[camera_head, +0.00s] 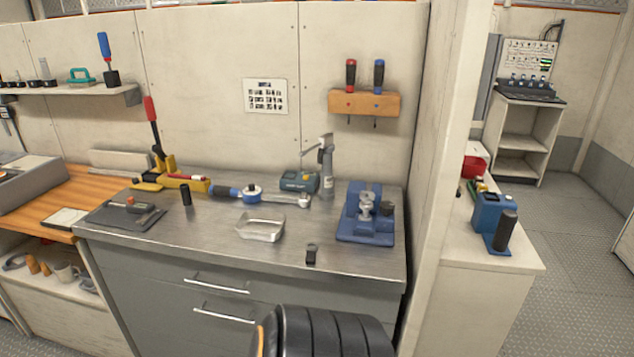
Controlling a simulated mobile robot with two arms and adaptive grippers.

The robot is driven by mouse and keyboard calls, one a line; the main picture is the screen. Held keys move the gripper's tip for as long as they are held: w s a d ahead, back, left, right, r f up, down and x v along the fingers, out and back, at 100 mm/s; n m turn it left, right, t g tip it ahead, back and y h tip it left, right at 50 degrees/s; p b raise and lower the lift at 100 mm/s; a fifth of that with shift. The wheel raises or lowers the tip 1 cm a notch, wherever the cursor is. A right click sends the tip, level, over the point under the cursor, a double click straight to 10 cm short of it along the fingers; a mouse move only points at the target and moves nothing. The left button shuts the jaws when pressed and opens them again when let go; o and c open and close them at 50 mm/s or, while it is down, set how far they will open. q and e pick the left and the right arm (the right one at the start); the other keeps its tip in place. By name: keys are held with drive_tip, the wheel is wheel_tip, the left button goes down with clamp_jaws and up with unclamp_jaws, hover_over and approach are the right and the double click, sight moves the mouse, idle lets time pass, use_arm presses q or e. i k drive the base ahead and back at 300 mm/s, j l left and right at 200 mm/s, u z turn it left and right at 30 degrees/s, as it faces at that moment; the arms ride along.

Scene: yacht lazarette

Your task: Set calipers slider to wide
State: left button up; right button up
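I cannot clearly make out calipers in this view. A small dark upright item (311,254) stands near the bench's front edge, also not clear. Neither of my grippers shows. A black ribbed part at the bottom middle seems to be my own arm.
The metal workbench (215,243) also holds a silver tray (260,229), a torque wrench (250,192), a black cylinder (186,194), a yellow tool with a red handle (152,125) and a blue fixture (366,220). A wall edge closes the bench's right side. Free metal lies around the tray.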

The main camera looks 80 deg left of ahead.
sight(144, 209)
drive_tip(key=u, duration=3.85)
